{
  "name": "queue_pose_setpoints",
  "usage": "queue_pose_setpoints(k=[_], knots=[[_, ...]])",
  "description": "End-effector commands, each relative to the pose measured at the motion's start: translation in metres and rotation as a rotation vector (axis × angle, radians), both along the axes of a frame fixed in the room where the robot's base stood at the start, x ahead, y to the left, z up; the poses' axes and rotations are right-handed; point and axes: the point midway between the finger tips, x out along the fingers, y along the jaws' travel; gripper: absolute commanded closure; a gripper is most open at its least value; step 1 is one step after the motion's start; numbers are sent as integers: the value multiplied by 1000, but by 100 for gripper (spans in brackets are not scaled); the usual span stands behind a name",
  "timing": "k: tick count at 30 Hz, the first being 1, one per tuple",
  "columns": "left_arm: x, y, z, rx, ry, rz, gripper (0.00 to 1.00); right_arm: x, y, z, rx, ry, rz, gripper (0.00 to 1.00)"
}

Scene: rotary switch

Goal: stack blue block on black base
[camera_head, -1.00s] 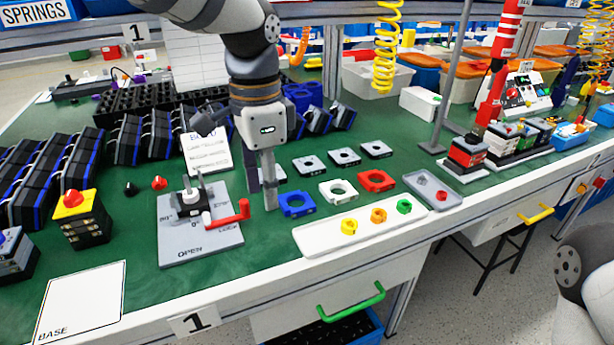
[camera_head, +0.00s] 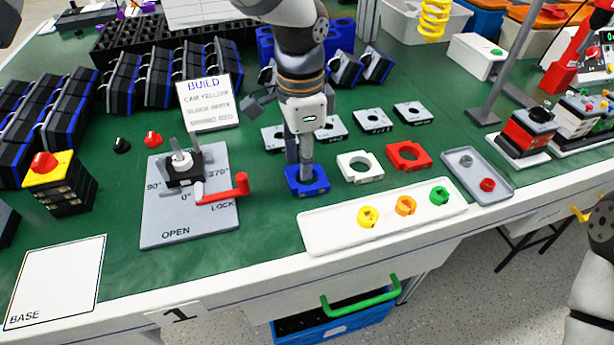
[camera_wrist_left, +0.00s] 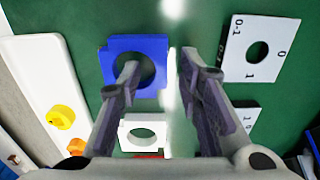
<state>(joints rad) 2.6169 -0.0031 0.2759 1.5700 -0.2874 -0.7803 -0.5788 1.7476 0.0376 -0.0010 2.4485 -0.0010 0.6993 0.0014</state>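The blue block (camera_head: 308,187), square with a round hole, lies flat on the green table; it also shows in the left wrist view (camera_wrist_left: 112,62). My left gripper (camera_head: 299,163) points down at it, with its fingers apart. In the left wrist view (camera_wrist_left: 157,72) one finger is over or in the hole and the other is beyond the block's side edge, so the block's wall lies between them. The black base (camera_head: 184,175) sits with a pale upright shaft in the grey fixture marked OPEN and LOCK. My right gripper is out of view.
White (camera_head: 352,174) and red (camera_head: 410,157) blocks lie right of the blue one. A white tray (camera_head: 330,235) with coloured knobs is in front. A red handle (camera_head: 222,192) sticks out from the fixture. A BUILD card (camera_head: 209,99) stands behind.

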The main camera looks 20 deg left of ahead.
Motion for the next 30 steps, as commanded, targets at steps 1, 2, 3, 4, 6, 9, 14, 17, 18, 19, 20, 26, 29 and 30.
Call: queue_pose_setpoints(k=[1,2,3,4,6,9,14,17,18,19,20,26,29,30], knots=[[0,0,-6,0,1,0,68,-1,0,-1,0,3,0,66],[0,0,-7,0,0,0,68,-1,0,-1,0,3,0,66],[0,0,-8,0,0,0,68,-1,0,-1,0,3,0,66],[0,0,-8,1,-1,0,68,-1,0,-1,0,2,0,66],[0,0,-7,0,-1,0,68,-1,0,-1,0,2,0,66],[0,0,-7,0,-1,0,77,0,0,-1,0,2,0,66],[0,0,-7,0,-1,0,100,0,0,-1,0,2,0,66],[0,0,-7,0,-1,0,100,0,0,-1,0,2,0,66],[0,0,-7,0,-1,0,100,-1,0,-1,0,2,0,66],[0,0,-7,0,-1,0,100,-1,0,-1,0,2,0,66],[0,0,-7,0,-1,0,100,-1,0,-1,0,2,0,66],[1,0,0,-1,-4,0,100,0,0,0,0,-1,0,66],[1,0,15,-1,-7,1,100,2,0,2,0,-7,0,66],[1,0,25,-1,-7,1,100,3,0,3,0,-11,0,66]])
